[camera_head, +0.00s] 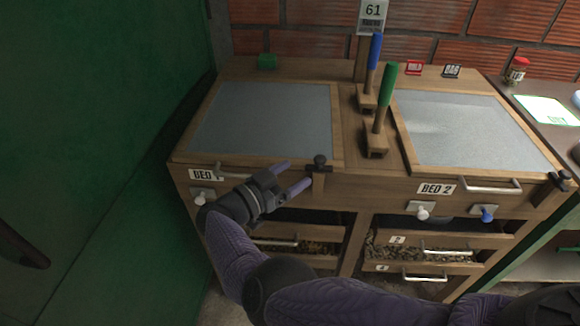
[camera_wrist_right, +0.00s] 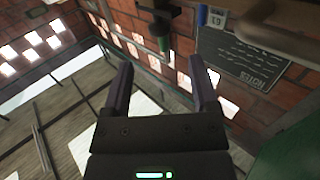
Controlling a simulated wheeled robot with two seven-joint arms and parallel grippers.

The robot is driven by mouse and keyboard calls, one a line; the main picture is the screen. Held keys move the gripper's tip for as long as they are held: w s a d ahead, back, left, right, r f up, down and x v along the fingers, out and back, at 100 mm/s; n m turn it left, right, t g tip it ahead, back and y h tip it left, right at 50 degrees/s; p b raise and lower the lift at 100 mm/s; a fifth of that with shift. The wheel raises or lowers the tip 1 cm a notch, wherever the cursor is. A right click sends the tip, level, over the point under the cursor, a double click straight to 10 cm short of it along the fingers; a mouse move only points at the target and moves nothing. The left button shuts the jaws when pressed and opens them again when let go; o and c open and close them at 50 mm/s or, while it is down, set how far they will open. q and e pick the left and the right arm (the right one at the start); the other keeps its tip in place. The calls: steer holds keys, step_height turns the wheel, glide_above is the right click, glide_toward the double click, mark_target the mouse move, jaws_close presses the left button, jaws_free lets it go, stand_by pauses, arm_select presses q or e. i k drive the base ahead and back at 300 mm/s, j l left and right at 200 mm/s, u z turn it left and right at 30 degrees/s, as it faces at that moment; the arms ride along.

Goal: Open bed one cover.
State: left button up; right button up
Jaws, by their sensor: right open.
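The bed one cover (camera_head: 262,120) is a grey panel in a wooden frame, lying flat and closed on the left half of the wooden cabinet. Its front edge carries a BED 1 label (camera_head: 206,174) and a metal bar handle, partly hidden by my right gripper. A black knob latch (camera_head: 319,163) sits at its front right corner. My right gripper (camera_head: 294,175) is open with nothing visible between its fingers, in front of that edge and just left of the latch. It also shows in the wrist view (camera_wrist_right: 160,64). A dark part at the left edge, probably my left gripper (camera_head: 22,248), is unclear.
The bed two cover (camera_head: 465,128) is closed at right. Blue (camera_head: 373,60) and green (camera_head: 384,95) upright handles stand between the covers. Drawers with handles (camera_head: 425,278) lie below. A green wall (camera_head: 90,120) is close on the left. A side table (camera_head: 550,130) stands at right.

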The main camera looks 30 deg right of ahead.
mark_target(182, 155)
steer(key=j, duration=0.5)
steer(key=k+j, duration=0.15)
steer(key=j, duration=0.8)
steer(key=k, duration=0.05)
